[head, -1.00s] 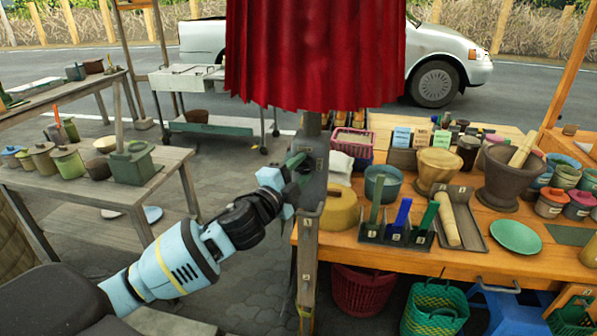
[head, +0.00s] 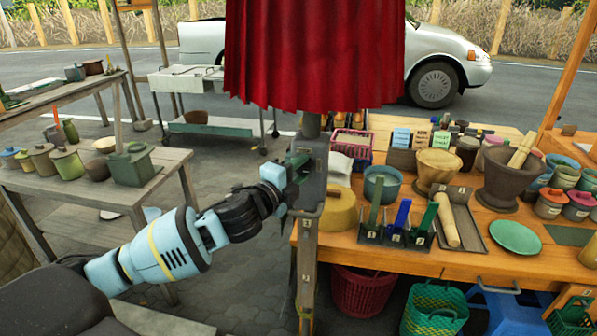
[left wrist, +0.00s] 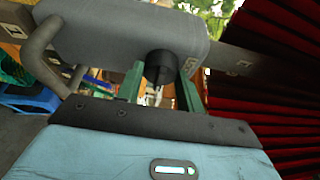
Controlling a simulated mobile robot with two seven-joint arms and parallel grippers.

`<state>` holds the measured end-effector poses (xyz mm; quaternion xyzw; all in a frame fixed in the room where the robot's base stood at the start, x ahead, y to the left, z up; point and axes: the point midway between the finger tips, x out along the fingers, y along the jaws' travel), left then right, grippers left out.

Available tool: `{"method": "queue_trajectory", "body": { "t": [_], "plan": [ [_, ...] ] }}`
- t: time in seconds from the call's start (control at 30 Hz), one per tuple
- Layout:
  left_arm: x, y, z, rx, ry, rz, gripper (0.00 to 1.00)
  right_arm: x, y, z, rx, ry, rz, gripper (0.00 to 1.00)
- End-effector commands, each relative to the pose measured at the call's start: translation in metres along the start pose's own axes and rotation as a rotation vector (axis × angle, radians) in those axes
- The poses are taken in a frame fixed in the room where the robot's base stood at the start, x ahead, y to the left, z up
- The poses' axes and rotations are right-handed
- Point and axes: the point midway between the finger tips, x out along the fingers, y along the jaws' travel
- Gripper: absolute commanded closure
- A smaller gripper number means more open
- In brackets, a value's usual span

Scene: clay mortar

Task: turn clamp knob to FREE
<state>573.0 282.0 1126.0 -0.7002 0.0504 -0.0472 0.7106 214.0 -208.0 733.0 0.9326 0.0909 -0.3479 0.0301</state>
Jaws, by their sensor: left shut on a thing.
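The clamp (head: 315,165) is a grey housing on the upright post at the stall's left corner, below the red curtain. In the left wrist view its rounded grey body (left wrist: 110,35) spans the top, with a black round knob (left wrist: 160,66) sticking out of it. My left gripper (head: 297,165) reaches the clamp from the left. In the wrist view its two green fingers (left wrist: 160,88) stand on either side of the knob, shut on it. The knob's far side is hidden, and the small label beside it is too small to read. My right gripper is out of view.
The red curtain (head: 315,55) hangs just above the clamp. A curved grey handle (left wrist: 42,50) sticks out beside it in the wrist view. The wooden stall table (head: 450,262), right of the post, holds mortars, bowls and pots. Open paving (head: 235,265) lies to the left.

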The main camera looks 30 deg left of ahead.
Motion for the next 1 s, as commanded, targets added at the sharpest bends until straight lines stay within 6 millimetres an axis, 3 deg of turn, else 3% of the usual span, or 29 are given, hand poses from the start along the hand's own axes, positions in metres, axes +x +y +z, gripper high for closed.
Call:
{"method": "queue_trajectory", "body": {
  "t": [0.03, 0.07, 0.23, 0.63, 1.0],
  "plan": [
    [0.000, 0.001, -0.001, 0.001, 0.001, 0.002, 0.86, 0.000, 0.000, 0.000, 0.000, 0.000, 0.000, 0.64],
    [0.000, 0.001, -0.001, 0.001, 0.002, 0.002, 0.62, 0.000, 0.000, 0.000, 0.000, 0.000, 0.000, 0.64],
    [0.000, 0.001, -0.001, 0.000, 0.001, 0.001, 0.41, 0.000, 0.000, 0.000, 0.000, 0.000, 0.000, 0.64],
    [-0.007, 0.001, 0.000, 0.000, 0.001, 0.001, 0.41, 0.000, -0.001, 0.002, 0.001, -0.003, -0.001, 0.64],
    [-0.058, 0.003, 0.000, 0.001, 0.002, 0.004, 0.41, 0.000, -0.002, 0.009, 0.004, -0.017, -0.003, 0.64]
  ]
}}
